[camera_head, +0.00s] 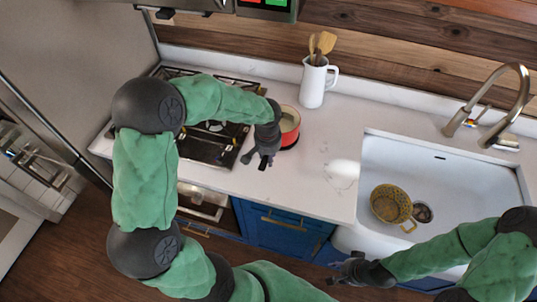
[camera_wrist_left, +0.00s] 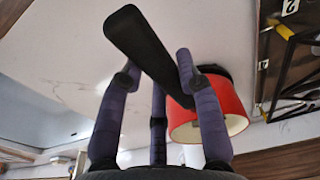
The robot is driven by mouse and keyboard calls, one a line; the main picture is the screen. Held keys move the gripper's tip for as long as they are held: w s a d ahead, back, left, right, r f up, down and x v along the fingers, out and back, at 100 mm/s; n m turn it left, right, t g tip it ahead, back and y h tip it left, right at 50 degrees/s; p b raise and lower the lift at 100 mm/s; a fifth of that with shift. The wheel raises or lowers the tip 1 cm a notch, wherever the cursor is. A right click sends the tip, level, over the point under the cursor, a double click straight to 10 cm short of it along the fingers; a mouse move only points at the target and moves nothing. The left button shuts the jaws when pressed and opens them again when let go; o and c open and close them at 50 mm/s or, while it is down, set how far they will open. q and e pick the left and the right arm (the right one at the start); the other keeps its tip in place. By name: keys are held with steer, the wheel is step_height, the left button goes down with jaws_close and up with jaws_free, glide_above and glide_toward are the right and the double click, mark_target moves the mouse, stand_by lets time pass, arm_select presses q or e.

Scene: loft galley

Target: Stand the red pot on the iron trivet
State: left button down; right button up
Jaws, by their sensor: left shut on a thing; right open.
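The red pot (camera_head: 289,140) is at the counter between the stove and the white jug, open side up, with a pale inside. My left gripper (camera_head: 257,160) is at its near left side, shut on the pot's long black handle (camera_wrist_left: 145,45). In the left wrist view the red pot (camera_wrist_left: 225,105) shows just beyond the fingers (camera_wrist_left: 155,90). A dark edge shows under the pot there; I cannot tell whether it is the pot's base or the iron trivet. The trivet is not clearly seen elsewhere. My right gripper (camera_head: 340,271) is open and empty in front of the counter.
The gas stove (camera_head: 212,148) lies left of the pot. A white jug (camera_head: 313,84) with wooden utensils stands behind it. A yellow colander (camera_head: 390,203) is in the white sink (camera_head: 385,160) at right. The counter between pot and sink is clear.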

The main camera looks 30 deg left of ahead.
arm_select(q)
steer(key=shift+f+b, duration=0.25)
steer(key=shift+b, duration=0.05)
stand_by(0.4)
steer(key=c, duration=0.8)
jaws_free()
steer(key=r, duration=0.8)
steer(key=s+r, duration=0.1)
steer(key=r, duration=0.3)
steer(key=shift+d, duration=0.15)
